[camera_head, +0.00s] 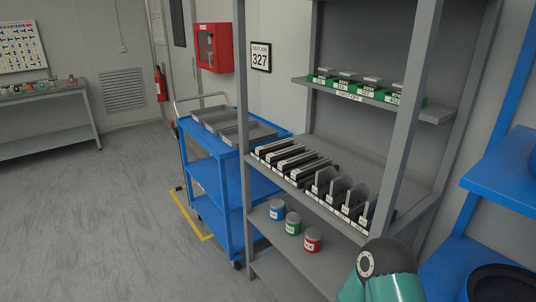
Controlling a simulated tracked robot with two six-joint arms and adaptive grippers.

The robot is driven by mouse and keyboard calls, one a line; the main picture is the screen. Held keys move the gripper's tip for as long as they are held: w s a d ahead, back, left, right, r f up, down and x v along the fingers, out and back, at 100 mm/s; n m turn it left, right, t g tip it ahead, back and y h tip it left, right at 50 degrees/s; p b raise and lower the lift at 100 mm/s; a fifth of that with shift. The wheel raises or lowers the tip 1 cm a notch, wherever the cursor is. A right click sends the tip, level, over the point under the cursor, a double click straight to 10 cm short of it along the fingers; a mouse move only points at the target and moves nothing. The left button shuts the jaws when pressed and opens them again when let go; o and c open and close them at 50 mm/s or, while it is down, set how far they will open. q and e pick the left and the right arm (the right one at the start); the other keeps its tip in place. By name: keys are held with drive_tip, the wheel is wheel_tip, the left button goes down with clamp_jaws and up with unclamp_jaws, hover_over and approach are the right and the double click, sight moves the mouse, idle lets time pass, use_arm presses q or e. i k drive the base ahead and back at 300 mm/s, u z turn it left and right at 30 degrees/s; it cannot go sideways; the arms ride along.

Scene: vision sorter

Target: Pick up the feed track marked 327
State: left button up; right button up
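Several long dark bars with pale tops, which look like feed tracks (290,157), lie side by side on the middle shelf of the grey rack. To their right, several dark upright rounded plates (338,189) stand in a row. White labels run along the shelf edge below both groups, but they are too small to read surely, so I cannot tell which piece is marked 327. A wall sign (260,57) reads 327. Neither of my grippers is in view; only a teal and grey part of my arm shows at the bottom right.
The grey rack (409,130) has green labelled pieces (357,89) on top and blue, green and red cans (294,224) below. A blue cart (203,175) with grey trays stands left of it. Blue shelving (507,172) is at right. The floor (90,220) at left is clear.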

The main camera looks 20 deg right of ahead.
sight(297, 160)
drive_tip(key=u, duration=0.1)
drive_tip(key=i, duration=1.3)
drive_tip(key=z, duration=0.45)
